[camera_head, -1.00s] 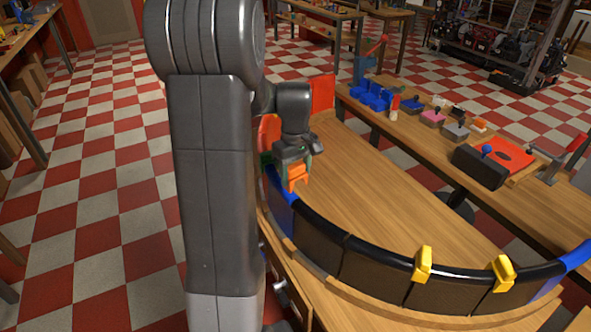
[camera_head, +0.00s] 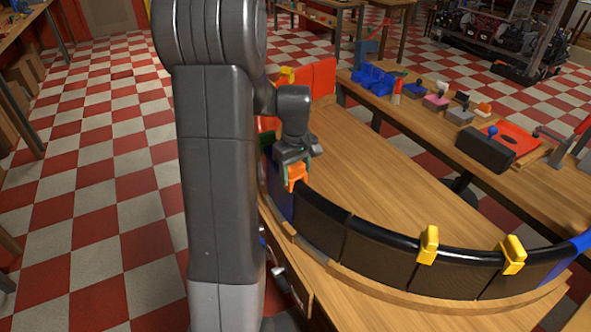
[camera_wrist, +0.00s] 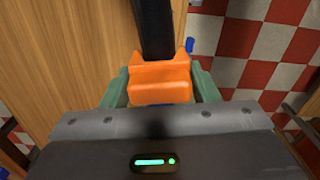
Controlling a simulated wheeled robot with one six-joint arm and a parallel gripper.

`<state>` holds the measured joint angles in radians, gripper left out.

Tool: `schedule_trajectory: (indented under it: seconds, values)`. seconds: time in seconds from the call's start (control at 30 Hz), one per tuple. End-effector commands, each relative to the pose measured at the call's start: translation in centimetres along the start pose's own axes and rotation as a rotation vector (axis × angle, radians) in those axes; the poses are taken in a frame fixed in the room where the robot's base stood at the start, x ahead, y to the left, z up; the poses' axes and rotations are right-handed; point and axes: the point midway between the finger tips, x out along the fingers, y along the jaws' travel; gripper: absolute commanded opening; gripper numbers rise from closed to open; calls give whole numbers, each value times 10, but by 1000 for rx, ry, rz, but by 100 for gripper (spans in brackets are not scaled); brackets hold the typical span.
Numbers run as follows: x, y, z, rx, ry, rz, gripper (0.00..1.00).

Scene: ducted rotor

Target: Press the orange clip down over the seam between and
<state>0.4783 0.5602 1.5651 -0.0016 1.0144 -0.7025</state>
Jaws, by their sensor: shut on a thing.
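My gripper (camera_head: 295,172) is shut on the orange clip (camera_head: 297,174), near the left part of the curved black duct ring. In the wrist view the orange clip (camera_wrist: 160,78) sits between my two green fingers (camera_wrist: 160,92). Its far end meets the dark rim (camera_wrist: 154,28) of the ring; I cannot tell whether it touches or hovers just above. In the head view a blue ring segment (camera_head: 280,192) lies just below and left of the clip, beside a black segment (camera_head: 320,216). The seam under the clip is hidden.
Two yellow clips (camera_head: 428,245) (camera_head: 513,254) sit on the ring's right part. Red segments (camera_head: 318,78) stand at the back. A side bench at right holds blue bins (camera_head: 373,77), a red tray (camera_head: 510,138) and a black box (camera_head: 484,149). The wooden table inside the ring is clear.

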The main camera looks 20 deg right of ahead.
Motion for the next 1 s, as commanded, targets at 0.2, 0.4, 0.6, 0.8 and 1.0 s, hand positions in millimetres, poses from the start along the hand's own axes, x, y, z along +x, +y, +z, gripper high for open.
schedule_trajectory:
  seconds: [0.2, 0.4, 0.6, 0.8, 1.0]
  values:
    - [1, 0, 0, 0, 0, 0, 33]
    - [2, 0, 0, 0, 0, 0, 33]
    - [3, 0, 0, 0, 0, 0, 33]
    - [6, 0, 0, 0, 0, 0, 33]
    - [5, 0, 0, 0, 0, 0, 80]
